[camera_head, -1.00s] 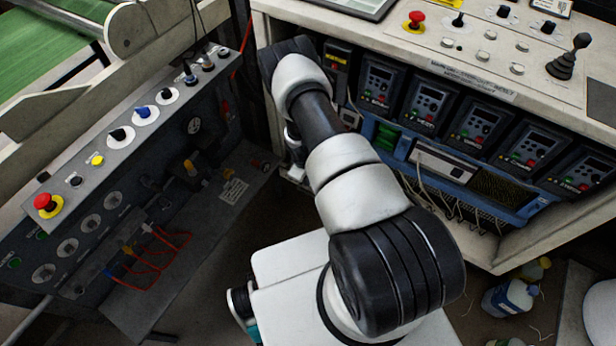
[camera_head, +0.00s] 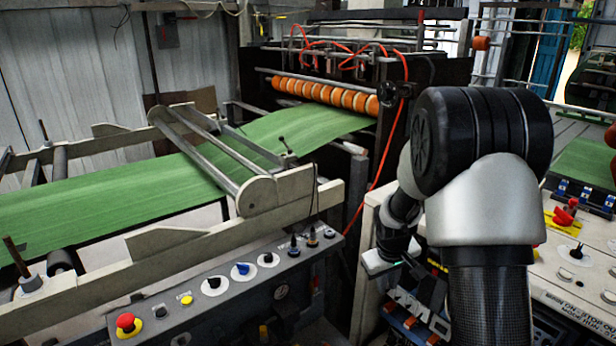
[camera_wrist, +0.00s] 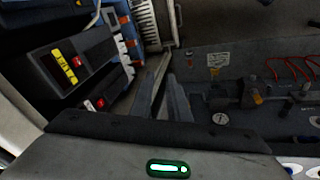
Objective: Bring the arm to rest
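My arm is folded in the right half of the head view, with a black joint and white link raised high and close to the camera. My gripper shows in the wrist view (camera_wrist: 167,85) as two grey finger shapes close together beyond the pale housing with a green light. I see no object between them, but whether they touch is unclear. In the head view, the light-coloured gripper body is low beside the control cabinet (camera_head: 365,290), partly behind my arm; its fingertips are not clear there.
The grey control panel (camera_head: 215,292) with a red button (camera_head: 126,322) stands left of my gripper. A green sheet (camera_head: 120,190) runs over the frame to orange rollers (camera_head: 325,93). In the wrist view, black drive units (camera_wrist: 75,65) are close on the left.

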